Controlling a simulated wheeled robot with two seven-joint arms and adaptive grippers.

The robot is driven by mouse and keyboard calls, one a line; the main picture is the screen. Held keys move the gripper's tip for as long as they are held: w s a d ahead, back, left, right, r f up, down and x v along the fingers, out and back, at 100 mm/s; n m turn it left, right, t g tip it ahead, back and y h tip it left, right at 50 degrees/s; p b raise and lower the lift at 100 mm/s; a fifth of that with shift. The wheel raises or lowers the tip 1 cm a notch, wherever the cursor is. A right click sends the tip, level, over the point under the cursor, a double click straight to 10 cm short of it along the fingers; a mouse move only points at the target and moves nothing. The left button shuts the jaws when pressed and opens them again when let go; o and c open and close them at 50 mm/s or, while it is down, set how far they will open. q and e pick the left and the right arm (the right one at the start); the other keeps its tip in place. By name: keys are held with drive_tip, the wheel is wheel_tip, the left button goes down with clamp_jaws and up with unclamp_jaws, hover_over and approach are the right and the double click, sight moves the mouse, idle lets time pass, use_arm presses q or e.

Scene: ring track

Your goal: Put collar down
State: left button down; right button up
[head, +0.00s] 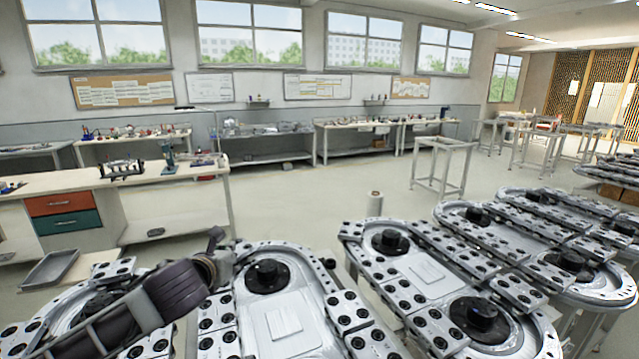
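My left arm comes in from the lower left, over the near left track. Its gripper (218,254) is at the arm's far end, beside the light track plate and left of a black round hub (266,277). The fingers are small and partly hidden by the wrist, so I cannot tell whether they are open or shut. No collar can be clearly made out in or near it. Similar black hubs sit on the neighbouring track (390,242) and farther right. My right gripper is not in view.
Ring tracks edged with blocks fill the foreground and right. A white cylinder (375,202) stands behind them. A bench with red and green drawers (62,224) is at left, with a grey tray (50,268) near it. The middle floor (310,205) is clear.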

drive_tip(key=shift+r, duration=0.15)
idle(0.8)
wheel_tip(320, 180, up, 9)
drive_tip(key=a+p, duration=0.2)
drive_tip(key=p, duration=0.7)
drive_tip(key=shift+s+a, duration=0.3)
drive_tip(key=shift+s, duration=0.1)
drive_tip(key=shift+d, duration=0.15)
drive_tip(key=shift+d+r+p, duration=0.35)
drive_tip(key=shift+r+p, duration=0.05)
drive_tip(key=shift+p, duration=0.2)
